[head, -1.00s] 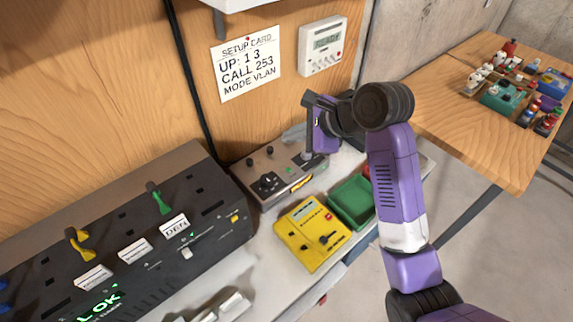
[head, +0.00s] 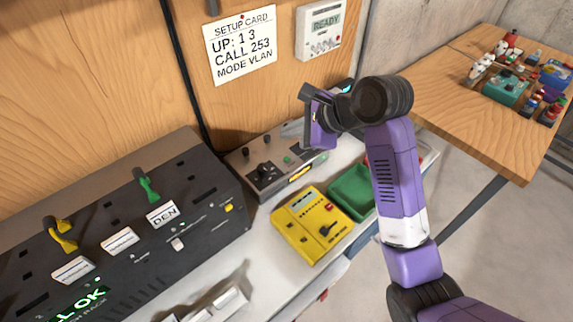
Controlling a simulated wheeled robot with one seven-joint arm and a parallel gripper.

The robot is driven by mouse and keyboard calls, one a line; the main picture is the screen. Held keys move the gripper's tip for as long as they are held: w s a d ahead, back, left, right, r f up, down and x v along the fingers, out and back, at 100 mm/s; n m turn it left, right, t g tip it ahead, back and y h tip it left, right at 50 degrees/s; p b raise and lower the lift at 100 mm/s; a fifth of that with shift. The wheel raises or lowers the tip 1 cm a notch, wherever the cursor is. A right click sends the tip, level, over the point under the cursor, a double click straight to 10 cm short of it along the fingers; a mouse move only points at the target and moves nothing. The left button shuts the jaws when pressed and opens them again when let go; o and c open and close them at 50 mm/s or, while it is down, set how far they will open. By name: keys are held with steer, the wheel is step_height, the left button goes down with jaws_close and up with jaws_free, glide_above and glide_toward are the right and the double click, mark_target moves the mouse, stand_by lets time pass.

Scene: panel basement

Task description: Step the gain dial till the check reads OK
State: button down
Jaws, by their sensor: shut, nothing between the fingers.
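A grey-brown box (head: 251,181) stands against the wooden panel. It has a large black dial (head: 265,168), small black knobs, a green button (head: 287,160) and a lit yellow display (head: 300,174) too small to read. I cannot read which control is marked gain. My purple gripper (head: 316,130) is shut and empty. It appears over the right end of the box and hides part of it; I cannot tell whether it touches.
A yellow device (head: 297,232) and a green tray (head: 350,190) sit on the bench in front of the box. A setup card (head: 240,45) and a wall unit reading READY (head: 326,22) hang above. A wooden table (head: 440,105) with small items stands at right.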

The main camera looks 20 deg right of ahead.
mark_target(287, 159)
step_height(287, 159, down, 4)
steer(key=b, duration=0.3)
steer(key=shift+r+b, duration=0.2)
steer(key=shift+b, duration=0.1)
steer(key=shift+f, duration=1)
steer(key=shift+f+p, duration=0.1)
steer(key=shift+p, duration=0.25)
stand_by(0.6)
steer(key=shift+f, duration=0.3)
steer(key=shift+f+p, duration=0.3)
steer(key=shift+f, duration=0.1)
stand_by(0.7)
steer(key=shift+r, duration=0.15)
steer(key=shift+r+p, duration=0.7)
steer(key=shift+p, duration=0.65)
